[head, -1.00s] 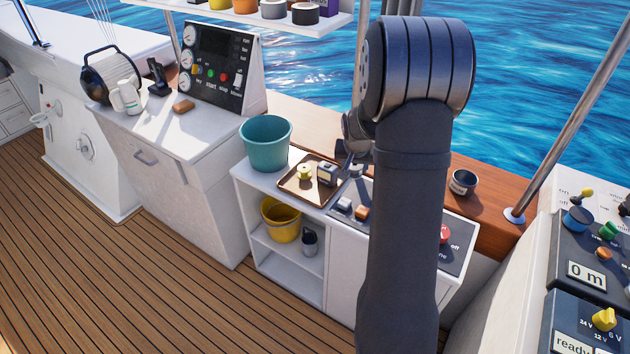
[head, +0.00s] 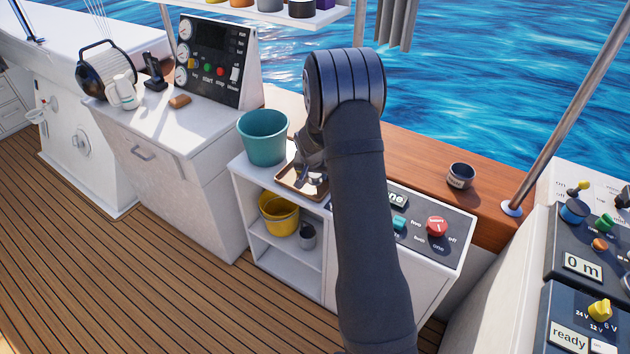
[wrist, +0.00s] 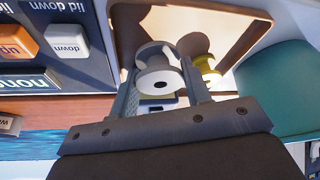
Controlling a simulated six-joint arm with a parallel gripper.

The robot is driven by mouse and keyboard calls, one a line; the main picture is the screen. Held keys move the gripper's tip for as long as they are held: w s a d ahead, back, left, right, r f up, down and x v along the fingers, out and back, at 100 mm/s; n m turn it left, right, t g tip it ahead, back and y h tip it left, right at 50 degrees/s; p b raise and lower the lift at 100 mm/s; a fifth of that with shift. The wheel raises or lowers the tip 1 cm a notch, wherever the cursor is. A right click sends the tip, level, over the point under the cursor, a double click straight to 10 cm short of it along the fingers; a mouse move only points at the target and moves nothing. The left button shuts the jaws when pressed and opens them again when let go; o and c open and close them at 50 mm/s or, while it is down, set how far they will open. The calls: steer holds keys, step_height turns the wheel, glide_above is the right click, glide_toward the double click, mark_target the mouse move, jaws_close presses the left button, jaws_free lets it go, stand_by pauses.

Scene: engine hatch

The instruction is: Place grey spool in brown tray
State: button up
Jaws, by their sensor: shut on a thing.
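A yellow spool (wrist: 208,67) shows beside the right finger, partly hidden. In the head view my gripper (head: 308,172) is over the brown tray (head: 288,189), and it and my arm hide the held spool and much of the tray.
A teal bucket (head: 264,140) stands close beside the tray. A control panel (head: 419,228) with buttons is on the other side. A yellow bucket (head: 279,214) is on the shelf below.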

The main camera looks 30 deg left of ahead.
mark_target(315, 181)
steer(key=shift+f, duration=1.6)
steer(key=shift+f, duration=0.2)
steer(key=o, duration=1)
steer(key=shift+r, duration=0.1)
steer(key=shift+s+d+r, duration=0.1)
steer(key=shift+s+r, duration=0.05)
steer(key=shift+r, duration=0.45)
steer(key=v, duration=1.1)
